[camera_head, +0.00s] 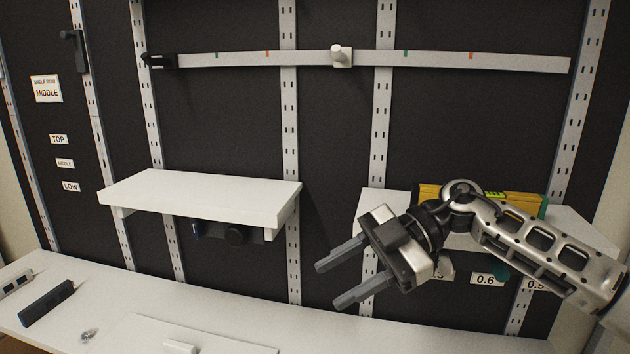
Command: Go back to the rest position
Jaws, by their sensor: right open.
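My right gripper (345,276) is in the lower right middle, its arm coming in from the right. Its two grey fingers point left and are spread apart with nothing between them. It is in front of the black wall panel and the right-hand white shelf (376,203), hiding part of that shelf. My left gripper is out of the picture.
A white shelf (200,195) is mounted left of my gripper. A yellow level (515,203) lies on the right shelf, partly behind my arm. A white rail (220,59) with a knob (341,56) crosses above. A dark device (47,303) lies on the white worktop (110,295).

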